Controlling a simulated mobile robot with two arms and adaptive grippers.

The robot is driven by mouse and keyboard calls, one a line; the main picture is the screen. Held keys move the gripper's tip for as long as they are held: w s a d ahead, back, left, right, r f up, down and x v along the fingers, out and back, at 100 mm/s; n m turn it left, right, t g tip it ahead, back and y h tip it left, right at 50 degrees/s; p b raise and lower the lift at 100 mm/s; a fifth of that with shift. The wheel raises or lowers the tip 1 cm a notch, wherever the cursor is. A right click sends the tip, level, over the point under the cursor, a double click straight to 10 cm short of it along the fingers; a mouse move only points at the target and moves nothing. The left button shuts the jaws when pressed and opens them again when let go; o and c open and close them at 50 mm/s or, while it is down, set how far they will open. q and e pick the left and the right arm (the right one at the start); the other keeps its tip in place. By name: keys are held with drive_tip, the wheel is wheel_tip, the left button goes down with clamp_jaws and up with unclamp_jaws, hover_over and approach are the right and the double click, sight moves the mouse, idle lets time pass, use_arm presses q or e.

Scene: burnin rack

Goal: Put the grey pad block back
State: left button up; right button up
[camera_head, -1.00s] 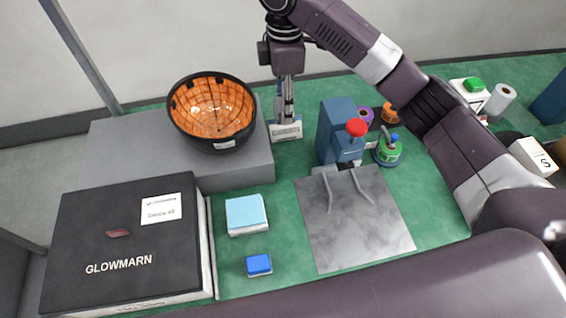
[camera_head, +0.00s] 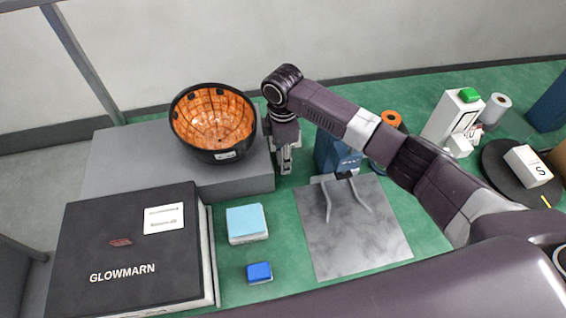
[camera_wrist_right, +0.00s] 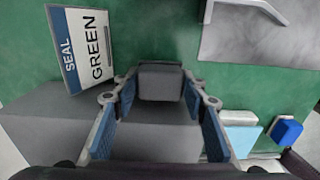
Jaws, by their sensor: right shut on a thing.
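The grey pad block (camera_wrist_right: 160,82) shows in the right wrist view, between the blue-padded fingers of my right gripper (camera_wrist_right: 160,100). The gripper is shut on it. In the head view, my right gripper (camera_head: 285,165) points down beside the right end of the grey step (camera_head: 130,150). The block cannot be made out clearly there. The step also fills the lower left of the wrist view (camera_wrist_right: 60,125). My left gripper is not in view.
A black bowl, orange inside (camera_head: 215,153), stands on the step. A box marked SEAL GREEN (camera_wrist_right: 72,50) is near the gripper. A blue press (camera_head: 330,155) and grey plate (camera_head: 350,240) lie right. A light-blue pad stack (camera_head: 246,222) and blue block (camera_head: 259,272) lie in front.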

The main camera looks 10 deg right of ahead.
drive_tip(key=shift+f, duration=1.75)
drive_tip(key=shift+f, duration=0.1)
drive_tip(key=o, duration=1.1)
wheel_tip(320, 180, up, 12)
drive_tip(key=shift+r+b, duration=0.15)
drive_tip(key=shift+b, duration=0.9)
